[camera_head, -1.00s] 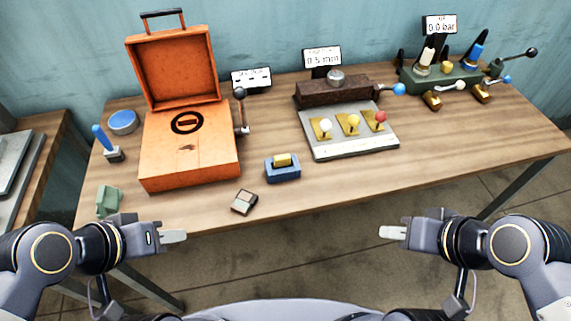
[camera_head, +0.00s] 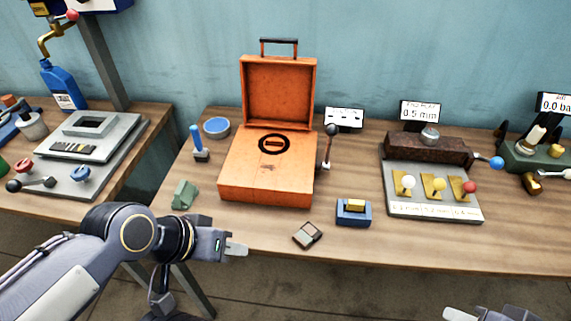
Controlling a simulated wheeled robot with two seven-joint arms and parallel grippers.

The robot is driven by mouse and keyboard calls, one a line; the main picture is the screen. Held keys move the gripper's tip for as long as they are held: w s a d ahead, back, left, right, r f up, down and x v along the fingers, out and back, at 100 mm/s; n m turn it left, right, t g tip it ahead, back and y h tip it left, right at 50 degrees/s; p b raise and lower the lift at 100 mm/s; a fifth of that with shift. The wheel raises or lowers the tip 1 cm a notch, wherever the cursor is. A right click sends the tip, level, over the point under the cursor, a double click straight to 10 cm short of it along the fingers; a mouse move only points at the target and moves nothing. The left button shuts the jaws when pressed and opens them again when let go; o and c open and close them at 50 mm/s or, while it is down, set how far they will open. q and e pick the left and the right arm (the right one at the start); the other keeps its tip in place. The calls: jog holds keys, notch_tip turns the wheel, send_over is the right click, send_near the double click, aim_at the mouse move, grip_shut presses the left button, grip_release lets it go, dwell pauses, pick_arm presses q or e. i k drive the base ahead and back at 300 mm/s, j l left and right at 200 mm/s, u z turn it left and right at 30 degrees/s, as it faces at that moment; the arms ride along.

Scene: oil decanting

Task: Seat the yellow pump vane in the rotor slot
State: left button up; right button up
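The yellow pump vane (camera_head: 355,204) is a small block lying in the top of a blue holder (camera_head: 353,215) near the table's front edge. The rotor (camera_head: 274,143) shows as a black ring with a dark bar-shaped slot across its middle, on top of the open orange case (camera_head: 265,188). My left gripper (camera_head: 237,249) is in front of the table edge, left of the vane and below the case in the picture. Its fingers are seen side-on, so their gap is unclear. My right gripper (camera_head: 458,314) shows only its tip at the bottom edge. Neither gripper touches the vane.
A lever (camera_head: 329,147) stands at the case's right side. A small grey-green device (camera_head: 308,235) lies left of the blue holder. A panel with coloured knobs (camera_head: 434,203) stands to the right. A green block (camera_head: 184,194) and a blue-handled tool (camera_head: 199,143) are left of the case.

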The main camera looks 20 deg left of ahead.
aim_at(270, 166)
jog(key=l+u, duration=0.1)
jog(key=u, duration=2)
jog(key=k+l+u, duration=0.25)
jog(key=k+l, duration=0.25)
jog(key=l, duration=0.2)
jog(key=k+l+u, duration=0.3)
jog(key=k+l, duration=0.25)
